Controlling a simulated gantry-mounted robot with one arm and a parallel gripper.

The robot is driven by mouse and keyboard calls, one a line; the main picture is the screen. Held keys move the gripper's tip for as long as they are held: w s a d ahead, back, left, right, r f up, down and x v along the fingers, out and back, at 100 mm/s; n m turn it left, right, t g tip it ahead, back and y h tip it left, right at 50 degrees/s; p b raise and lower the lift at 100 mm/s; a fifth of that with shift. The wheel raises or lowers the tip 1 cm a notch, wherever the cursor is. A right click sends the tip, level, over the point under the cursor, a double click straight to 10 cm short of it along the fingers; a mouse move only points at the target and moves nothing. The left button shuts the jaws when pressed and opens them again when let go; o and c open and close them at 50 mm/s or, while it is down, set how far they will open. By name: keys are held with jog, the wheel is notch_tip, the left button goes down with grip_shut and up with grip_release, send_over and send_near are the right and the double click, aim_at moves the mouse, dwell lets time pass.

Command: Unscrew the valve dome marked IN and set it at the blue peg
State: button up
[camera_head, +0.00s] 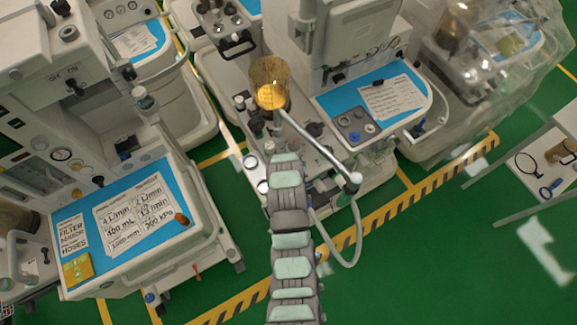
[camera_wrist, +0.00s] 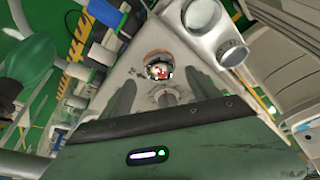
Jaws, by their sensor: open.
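In the wrist view, my gripper (camera_wrist: 163,92) has its two dark grey fingers apart, with nothing seen held between them. A small round, shiny dome-like part (camera_wrist: 157,67) with red and white in it sits on a pale surface just beyond the fingertips, apart from them. I cannot read an IN mark on it, so I cannot tell if it is the named dome. In the head view, my arm reaches up to the middle cart, and its links hide the fingers. I cannot make out the blue peg for certain; blue parts (camera_wrist: 104,12) show at the wrist view's upper left.
In the head view, an amber canister (camera_head: 269,85) stands beyond my arm. A pale tube (camera_head: 318,140) runs beside it to the right, with a hose loop (camera_head: 345,262) below. A blue-topped cart (camera_head: 180,205) stands left. A white table (camera_head: 540,170) is at right.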

jog(key=shift+x, duration=1.7)
jog(key=shift+r, duration=0.1)
jog(key=c, duration=1.4)
jog(key=o, duration=0.8)
jog(key=shift+c, duration=0.2)
jog(key=c, duration=0.7)
jog(key=shift+o, duration=0.2)
jog(key=shift+r+p, duration=0.15)
jog(key=shift+p, duration=0.15)
jog(key=shift+r+p, duration=0.9)
jog(key=shift+r, duration=1.45)
